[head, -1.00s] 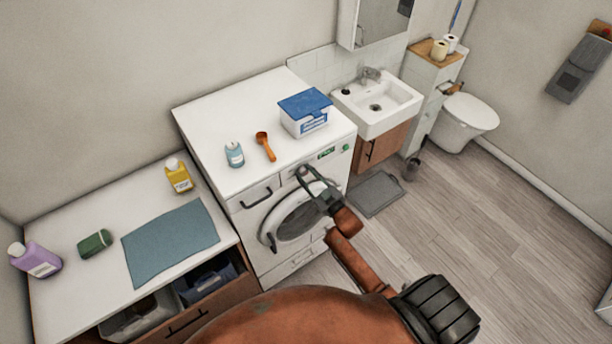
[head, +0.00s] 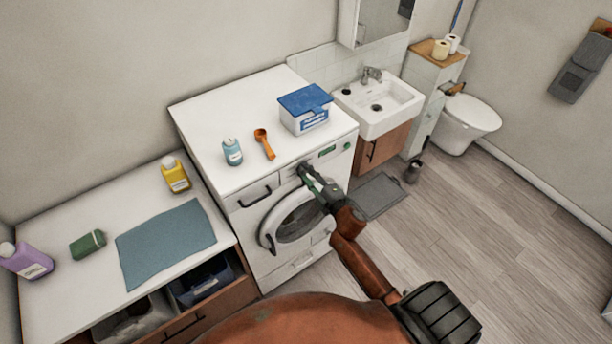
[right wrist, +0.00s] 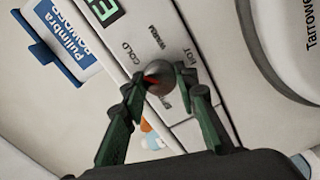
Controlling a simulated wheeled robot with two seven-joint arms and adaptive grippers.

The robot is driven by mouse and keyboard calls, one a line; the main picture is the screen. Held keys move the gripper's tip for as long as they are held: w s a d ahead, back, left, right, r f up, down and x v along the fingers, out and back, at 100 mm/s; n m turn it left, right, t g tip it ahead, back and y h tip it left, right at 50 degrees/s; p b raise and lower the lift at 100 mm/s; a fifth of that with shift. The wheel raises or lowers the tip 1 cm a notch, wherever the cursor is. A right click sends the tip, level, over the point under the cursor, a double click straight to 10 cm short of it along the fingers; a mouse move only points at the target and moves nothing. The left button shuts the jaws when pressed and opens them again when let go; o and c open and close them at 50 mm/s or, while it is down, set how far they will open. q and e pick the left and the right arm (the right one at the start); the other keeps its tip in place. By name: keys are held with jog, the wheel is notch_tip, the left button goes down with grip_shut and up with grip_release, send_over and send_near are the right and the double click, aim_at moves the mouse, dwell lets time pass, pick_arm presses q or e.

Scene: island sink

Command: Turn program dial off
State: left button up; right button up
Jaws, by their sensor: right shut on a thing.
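The program dial (right wrist: 158,78) is a round grey knob with a red pointer line on the washing machine's front panel, seen in the right wrist view. Words such as COLD, WARM and HOT are printed around it. My right gripper (right wrist: 157,80) is shut on the dial, one finger on each side. In the head view the right gripper (head: 303,170) reaches the upper front of the washing machine (head: 250,215), and its fingers hide the dial. A green-lit display (right wrist: 106,12) is beside the dial. My left gripper is not in view.
The round door (head: 290,218) is below my right gripper. A sink (head: 378,105) is at right; floor is open.

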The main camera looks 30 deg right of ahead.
jog(key=n+b, duration=0.3)
jog(key=n, duration=0.2)
jog(key=shift+f+n, duration=0.15)
jog(key=shift+n, duration=0.15)
jog(key=shift+n+b, duration=0.9)
jog(key=shift+n, duration=1.2)
jog(key=o, duration=1.2)
jog(key=shift+c, duration=0.2)
jog(key=s+d, duration=0.1)
jog(key=s, duration=1.1)
